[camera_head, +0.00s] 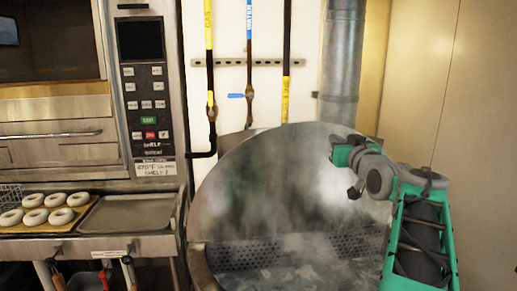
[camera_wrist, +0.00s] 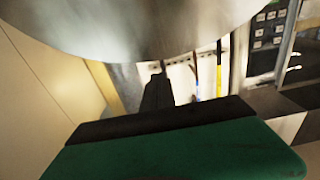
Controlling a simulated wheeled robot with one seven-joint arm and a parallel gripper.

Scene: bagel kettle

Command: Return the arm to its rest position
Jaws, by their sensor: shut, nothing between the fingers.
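My arm, green and grey, comes up at the right of the head view. My gripper (camera_head: 353,190) is at its left end, small and partly lost in steam, in front of the right part of the kettle's raised steel back (camera_head: 255,190). In the wrist view my gripper (camera_wrist: 157,78) shows as a dark shape beyond the green and black wrist housing. Its fingers are together and nothing is held. The kettle's curved steel (camera_wrist: 130,30) fills the top of the wrist view.
Steam rises from the kettle. A tray of several pale bagels (camera_head: 35,216) and an empty tray (camera_head: 128,213) lie at the left, below an oven control panel (camera_head: 143,95). Gas and water pipes (camera_head: 249,60) and a metal duct (camera_head: 341,60) stand behind. The wall at the right is bare.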

